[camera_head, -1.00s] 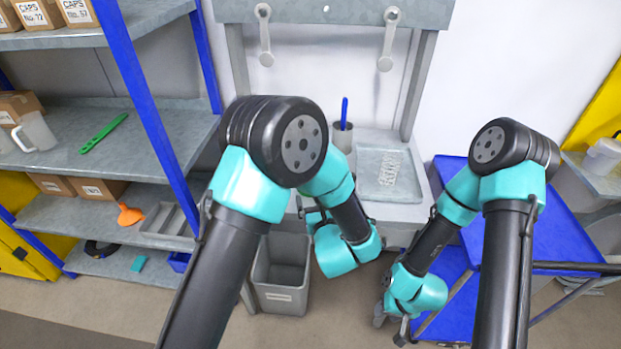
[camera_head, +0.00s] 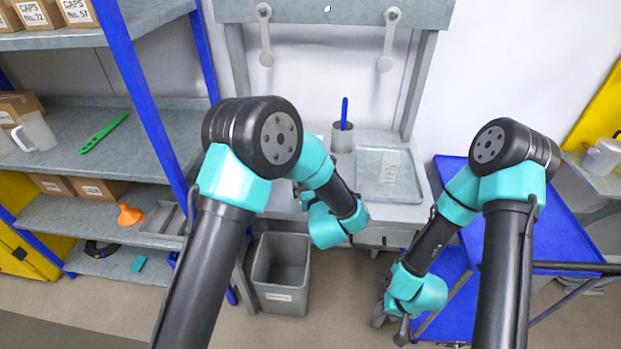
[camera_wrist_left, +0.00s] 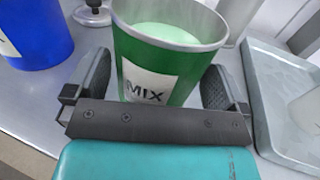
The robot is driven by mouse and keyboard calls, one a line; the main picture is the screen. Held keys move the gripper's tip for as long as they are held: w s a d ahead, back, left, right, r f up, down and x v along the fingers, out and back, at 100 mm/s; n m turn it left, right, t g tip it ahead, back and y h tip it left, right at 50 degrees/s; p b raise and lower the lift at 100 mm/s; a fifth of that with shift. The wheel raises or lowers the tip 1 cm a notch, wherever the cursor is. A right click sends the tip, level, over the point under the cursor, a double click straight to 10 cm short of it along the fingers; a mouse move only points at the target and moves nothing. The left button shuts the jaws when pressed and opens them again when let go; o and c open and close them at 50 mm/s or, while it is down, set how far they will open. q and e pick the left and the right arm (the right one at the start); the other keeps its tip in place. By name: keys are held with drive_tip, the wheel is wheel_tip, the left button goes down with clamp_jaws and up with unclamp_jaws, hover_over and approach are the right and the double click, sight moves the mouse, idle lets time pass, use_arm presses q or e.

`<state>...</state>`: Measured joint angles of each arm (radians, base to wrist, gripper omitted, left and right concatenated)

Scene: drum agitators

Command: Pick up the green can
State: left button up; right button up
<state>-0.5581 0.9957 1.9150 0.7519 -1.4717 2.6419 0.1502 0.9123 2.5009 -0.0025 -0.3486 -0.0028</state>
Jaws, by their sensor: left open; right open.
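The green can (camera_wrist_left: 165,68) has a white MIX label, a metal rim and pale green inside. It stands upright on the grey bench in the left wrist view. My left gripper (camera_wrist_left: 154,82) is open, with one finger on each side of the can. I cannot tell whether the fingers touch it. In the head view my left arm hides the can. My right gripper (camera_head: 391,326) is low, beside the blue cart and away from the bench, and its fingers are small there.
A blue can (camera_wrist_left: 36,32) stands left of the green one. A shallow grey tray (camera_wrist_left: 268,122) lies to the right. In the head view a metal pot (camera_head: 342,138) with a blue handle stands near the tray. A grey bin (camera_head: 281,275) stands on the floor below.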

use_arm(q)
drive_tip(key=shift+x, duration=0.85)
drive_tip(key=c, duration=0.9)
